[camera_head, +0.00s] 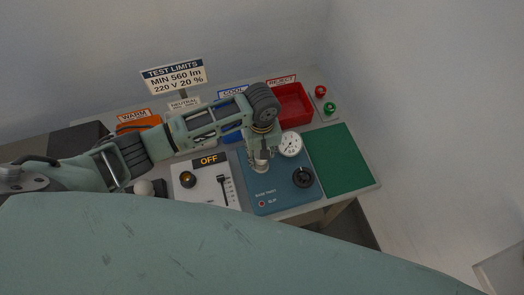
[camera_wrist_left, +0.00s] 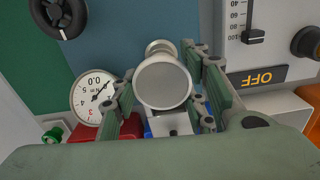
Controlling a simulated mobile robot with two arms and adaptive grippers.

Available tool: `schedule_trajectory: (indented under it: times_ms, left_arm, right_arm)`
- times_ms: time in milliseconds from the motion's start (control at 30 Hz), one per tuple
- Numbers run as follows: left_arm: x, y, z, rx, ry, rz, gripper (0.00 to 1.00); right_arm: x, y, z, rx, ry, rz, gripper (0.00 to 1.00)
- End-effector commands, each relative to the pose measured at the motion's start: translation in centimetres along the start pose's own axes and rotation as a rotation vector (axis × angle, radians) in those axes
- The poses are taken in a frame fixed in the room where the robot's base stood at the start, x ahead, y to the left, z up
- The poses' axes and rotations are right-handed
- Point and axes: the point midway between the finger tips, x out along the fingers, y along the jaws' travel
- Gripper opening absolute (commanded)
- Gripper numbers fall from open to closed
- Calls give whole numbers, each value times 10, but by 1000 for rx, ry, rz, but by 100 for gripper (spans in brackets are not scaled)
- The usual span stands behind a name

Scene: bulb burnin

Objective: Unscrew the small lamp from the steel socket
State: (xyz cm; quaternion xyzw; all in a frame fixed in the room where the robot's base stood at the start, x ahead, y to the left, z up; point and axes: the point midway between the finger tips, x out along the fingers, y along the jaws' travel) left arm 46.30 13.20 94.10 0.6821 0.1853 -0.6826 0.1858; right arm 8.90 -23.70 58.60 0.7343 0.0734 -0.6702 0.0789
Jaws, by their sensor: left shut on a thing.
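My left gripper (camera_head: 260,150) points down over the blue test panel (camera_head: 283,199) in the head view. In the left wrist view its green fingers (camera_wrist_left: 160,88) stand on both sides of the small lamp (camera_wrist_left: 163,85), a pale round-faced bulb seen nearly end-on, and it is shut on it. The steel socket (camera_head: 260,166) shows just below the fingers in the head view. The fingers hide most of the lamp there, and I cannot tell how far it sits in the socket. My right gripper is not in view.
A gauge (camera_head: 291,144) and a black knob (camera_head: 303,177) sit close to the gripper. A white control box (camera_head: 205,187) reading OFF stands to the left. A red bin (camera_head: 293,104) and blue bin are behind. A green mat (camera_head: 338,159) lies clear at right.

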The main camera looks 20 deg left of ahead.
Motion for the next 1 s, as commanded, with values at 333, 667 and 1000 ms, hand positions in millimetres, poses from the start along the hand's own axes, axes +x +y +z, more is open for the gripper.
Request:
schedule_trajectory:
  times_ms: [333, 667, 1000]
  left_arm:
    - [0, -1, 0, -376, -2, -4, 14]
    - [0, -1, 0, -372, -1, -3, 54]
    - [0, 0, -1, -350, 1, -1, 55]
  right_arm:
    - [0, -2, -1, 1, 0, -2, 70]
    - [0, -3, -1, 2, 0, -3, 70]
    - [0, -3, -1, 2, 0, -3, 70]
